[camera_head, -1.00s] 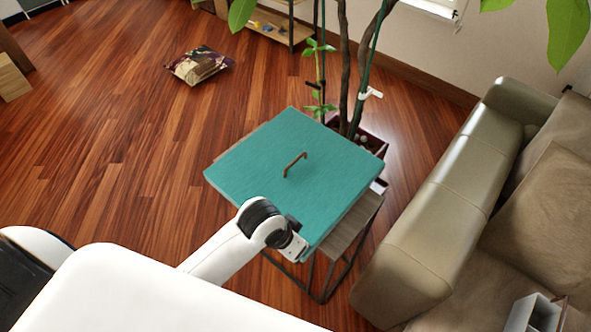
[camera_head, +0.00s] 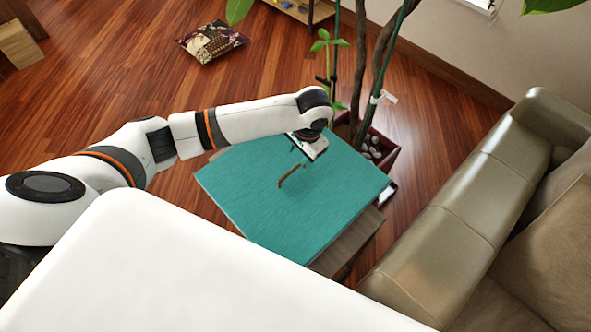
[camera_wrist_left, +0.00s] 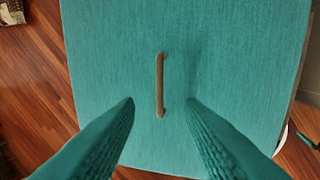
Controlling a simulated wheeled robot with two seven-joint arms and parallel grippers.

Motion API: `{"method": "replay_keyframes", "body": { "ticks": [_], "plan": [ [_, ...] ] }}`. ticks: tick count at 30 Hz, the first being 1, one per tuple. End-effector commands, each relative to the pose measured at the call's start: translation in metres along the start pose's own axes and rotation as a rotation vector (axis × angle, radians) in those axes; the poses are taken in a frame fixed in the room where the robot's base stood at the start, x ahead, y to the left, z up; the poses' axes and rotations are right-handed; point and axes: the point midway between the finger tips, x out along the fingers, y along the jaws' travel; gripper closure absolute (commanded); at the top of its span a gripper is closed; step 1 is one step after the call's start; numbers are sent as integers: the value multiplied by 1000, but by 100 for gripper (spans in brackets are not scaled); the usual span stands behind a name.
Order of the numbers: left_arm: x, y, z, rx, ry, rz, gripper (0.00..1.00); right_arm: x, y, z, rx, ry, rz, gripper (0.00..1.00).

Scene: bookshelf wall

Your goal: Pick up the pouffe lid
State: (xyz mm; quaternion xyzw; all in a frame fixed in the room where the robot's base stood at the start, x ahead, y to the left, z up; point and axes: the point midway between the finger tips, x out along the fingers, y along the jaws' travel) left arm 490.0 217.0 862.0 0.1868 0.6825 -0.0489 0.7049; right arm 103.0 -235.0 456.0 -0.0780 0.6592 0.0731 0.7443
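The pouffe lid (camera_head: 300,205) is a flat teal square with a small brown bar handle (camera_head: 289,175) in its middle. It lies on top of a wooden side table (camera_head: 350,240). My left gripper (camera_head: 300,150) is over the far part of the lid, close to the handle. In the left wrist view the gripper's two fingers (camera_wrist_left: 160,102) are apart. The handle (camera_wrist_left: 160,85) shows upright between and beyond the fingertips, apart from both. My right gripper is not in view.
A potted plant (camera_head: 375,150) with tall stems stands just behind the table. A beige sofa (camera_head: 470,190) stands close on the right. A patterned cushion (camera_head: 211,41) lies on the wooden floor, which is open to the left.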

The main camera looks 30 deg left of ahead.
Motion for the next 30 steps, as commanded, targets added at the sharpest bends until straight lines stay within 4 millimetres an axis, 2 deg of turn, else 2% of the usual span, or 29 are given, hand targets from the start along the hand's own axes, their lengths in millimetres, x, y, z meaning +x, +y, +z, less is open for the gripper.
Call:
{"method": "replay_keyframes", "body": {
  "ticks": [1,3,6,10,15,17,22,30],
  "plan": [
    [10,0,-1,-1,5,0,64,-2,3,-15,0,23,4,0],
    [22,0,-1,0,3,0,64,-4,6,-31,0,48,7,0],
    [35,0,0,1,2,0,64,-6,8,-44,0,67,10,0],
    [44,0,0,1,-1,0,64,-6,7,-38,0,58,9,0],
    [62,0,1,1,1,0,64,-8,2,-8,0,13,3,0],
    [71,1,2,1,1,0,64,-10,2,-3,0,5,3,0],
    [92,0,2,2,0,0,64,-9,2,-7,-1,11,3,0],
    [96,0,3,3,-3,-1,64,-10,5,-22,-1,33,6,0]
  ]
}}
